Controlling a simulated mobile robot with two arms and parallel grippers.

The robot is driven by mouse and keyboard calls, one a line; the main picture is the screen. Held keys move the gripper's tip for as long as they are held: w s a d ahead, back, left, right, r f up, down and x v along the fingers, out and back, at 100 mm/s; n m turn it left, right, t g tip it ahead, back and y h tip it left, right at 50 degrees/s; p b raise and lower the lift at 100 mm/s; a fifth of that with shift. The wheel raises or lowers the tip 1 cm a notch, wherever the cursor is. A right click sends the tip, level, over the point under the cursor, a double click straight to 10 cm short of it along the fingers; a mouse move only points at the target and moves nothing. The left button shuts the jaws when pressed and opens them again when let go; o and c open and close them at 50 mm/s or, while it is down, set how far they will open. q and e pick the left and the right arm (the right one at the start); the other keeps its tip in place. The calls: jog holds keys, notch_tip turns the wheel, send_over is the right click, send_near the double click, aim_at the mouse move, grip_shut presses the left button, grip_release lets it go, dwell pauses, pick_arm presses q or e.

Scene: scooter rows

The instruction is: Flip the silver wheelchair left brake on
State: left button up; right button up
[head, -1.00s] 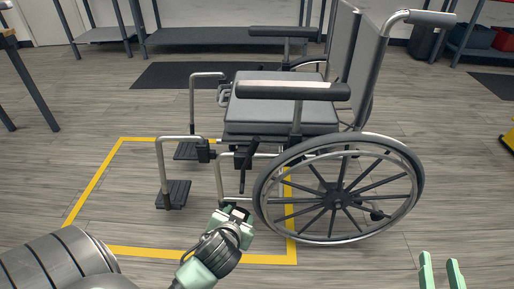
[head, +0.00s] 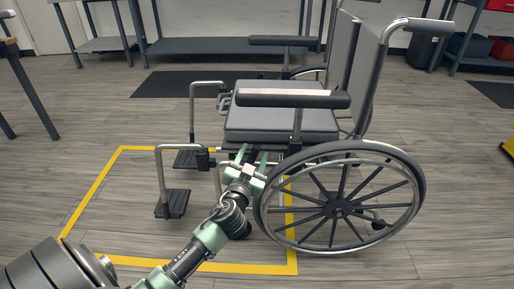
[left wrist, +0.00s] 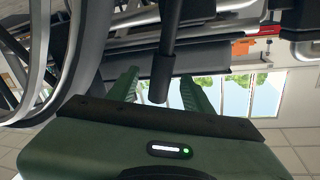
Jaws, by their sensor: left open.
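The silver wheelchair (head: 280,122) stands side-on in the head view, its near large wheel (head: 412,190) facing me. My left gripper (head: 253,157) is at the front upper edge of that wheel, below the seat. In the left wrist view, a black rod-like lever (left wrist: 165,65), apparently the brake lever, stands between the two open green fingers (left wrist: 160,92). Gaps show on both sides of it, and I cannot tell whether either finger touches it. In the head view the gripper mostly hides the lever. My right gripper is out of view.
A yellow floor outline (head: 88,205) surrounds the wheelchair's front. Its near footrest (head: 172,204) sits left of my gripper. The near armrest (head: 292,98) is above. Grey shelving (head: 230,45) stands at the back.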

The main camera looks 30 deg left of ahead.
pick_arm(q)
jog(key=shift+b+x, duration=0.3)
jog(key=shift+x, duration=2)
grip_shut()
jog(key=shift+d+f, duration=0.1)
